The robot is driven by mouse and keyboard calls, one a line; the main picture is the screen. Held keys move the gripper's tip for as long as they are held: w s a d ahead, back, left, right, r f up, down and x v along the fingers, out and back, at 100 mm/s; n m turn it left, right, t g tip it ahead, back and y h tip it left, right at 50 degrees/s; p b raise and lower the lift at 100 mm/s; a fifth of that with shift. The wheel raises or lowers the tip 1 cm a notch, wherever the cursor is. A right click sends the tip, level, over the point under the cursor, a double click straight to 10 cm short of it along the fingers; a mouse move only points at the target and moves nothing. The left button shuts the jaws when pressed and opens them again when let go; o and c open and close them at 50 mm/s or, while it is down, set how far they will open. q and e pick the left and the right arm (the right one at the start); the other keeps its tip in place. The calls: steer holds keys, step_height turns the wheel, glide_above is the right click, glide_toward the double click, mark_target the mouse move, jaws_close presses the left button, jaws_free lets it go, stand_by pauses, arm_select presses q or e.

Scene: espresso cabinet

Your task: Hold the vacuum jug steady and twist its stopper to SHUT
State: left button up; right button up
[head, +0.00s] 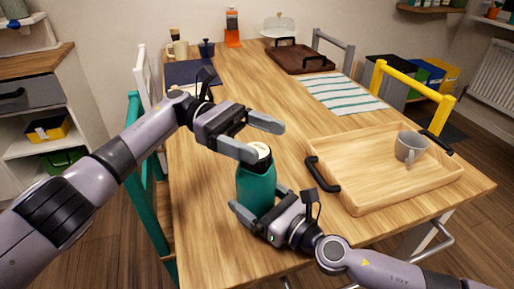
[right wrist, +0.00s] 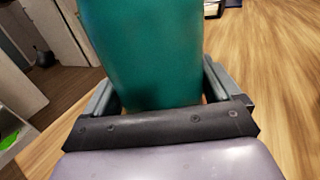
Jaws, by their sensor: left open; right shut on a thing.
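The vacuum jug (head: 256,188) is a teal bottle standing upright on the wooden table. Its pale stopper (head: 258,150) shows at the top, partly hidden by a finger of my left gripper (head: 252,138). My left gripper is open, with its fingers at stopper height, one in front of it and one behind. I cannot tell whether either finger touches the stopper, and no SHUT mark is readable. My right gripper (head: 258,202) is shut on the jug's lower body. In the right wrist view, the jug's teal side (right wrist: 145,50) fills the space between the fingers.
A wooden tray (head: 375,198) with black handles holds a grey mug (head: 410,147) to the right of the jug. A striped cloth (head: 343,94), a dark brown tray (head: 297,60) and a dark blue mat (head: 190,72) lie farther back. Chairs stand along the table's sides.

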arm_select(q)
step_height(320, 180, up, 7)
steer(key=shift+f, duration=0.1)
stand_by(0.4)
steer(key=shift+a+f, duration=0.1)
steer(key=shift+f, duration=0.2)
steer(key=shift+s+a+f+n+t+h, duration=0.7)
steer(key=shift+s+a+f+n+t, duration=1.45)
steer(key=shift+a+f+n+t, duration=4.55)
steer(key=w+d+r+m+t, duration=0.1)
steer(key=d, duration=0.3)
steer(key=w+d+r+t, duration=0.1)
steer(key=w+d, duration=0.1)
steer(key=d, duration=0.3)
steer(key=w+d+r+m+t, duration=0.1)
steer(key=d, duration=0.3)
steer(key=shift+w+d+r+m, duration=0.2)
steer(key=shift+r+m, duration=0.1)
steer(key=shift+r, duration=0.1)
